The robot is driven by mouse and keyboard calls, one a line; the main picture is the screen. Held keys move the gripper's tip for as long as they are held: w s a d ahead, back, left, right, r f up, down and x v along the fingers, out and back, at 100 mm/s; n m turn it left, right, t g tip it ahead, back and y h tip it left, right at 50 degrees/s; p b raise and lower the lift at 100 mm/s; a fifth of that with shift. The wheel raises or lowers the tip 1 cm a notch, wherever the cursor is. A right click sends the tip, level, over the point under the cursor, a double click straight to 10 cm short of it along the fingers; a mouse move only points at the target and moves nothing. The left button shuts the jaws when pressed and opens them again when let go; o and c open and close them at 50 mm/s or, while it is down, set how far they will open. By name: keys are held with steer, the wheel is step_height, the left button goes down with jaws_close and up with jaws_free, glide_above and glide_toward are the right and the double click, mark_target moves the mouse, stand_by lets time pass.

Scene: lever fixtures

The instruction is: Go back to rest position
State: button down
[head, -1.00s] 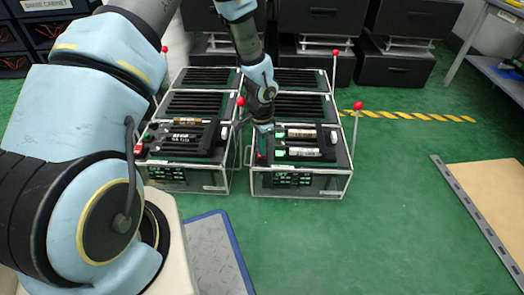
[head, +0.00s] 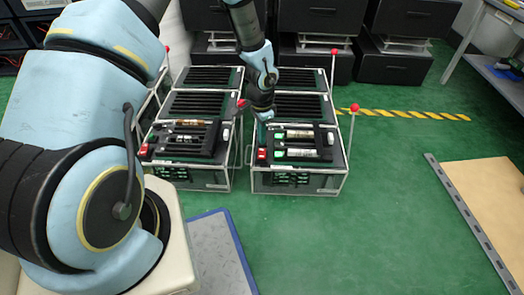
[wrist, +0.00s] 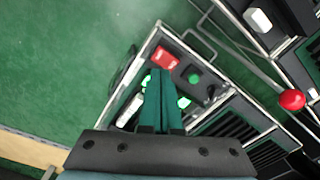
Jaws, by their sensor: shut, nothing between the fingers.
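My gripper (head: 266,116) is at the end of the blue and black arm, over the front left part of the right lever fixture (head: 300,183). In the wrist view its two dark green fingers (wrist: 161,75) are pressed together with nothing between them. Below them is the fixture's top, with a red block (wrist: 165,57) and a green button (wrist: 194,78). The red block also shows in the head view (head: 262,154). A red-knobbed lever (head: 355,107) stands upright at the fixture's right side.
The left lever fixture (head: 190,178) stands beside it, with a red knob (wrist: 291,99) between the two. Black cabinets (head: 320,20) stand behind. Green floor (head: 390,170) is clear to the right, before a tan board (head: 495,190).

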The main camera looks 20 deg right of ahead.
steer(key=w+a+r+n, duration=0.4)
steer(key=a+r, duration=0.5)
steer(key=r, duration=0.1)
steer(key=s+a+r+n+t, duration=0.1)
steer(key=s+a+r+n, duration=0.4)
steer(key=a+r, duration=0.5)
steer(key=s+a+r+n+t, duration=0.1)
steer(key=s+a+r+n, duration=0.2)
steer(key=a+r+n, duration=0.6)
step_height(320, 180, up, 34)
steer(key=a+m+p, duration=0.2)
steer(key=p, duration=3.4)
steer(key=shift+f, duration=0.15)
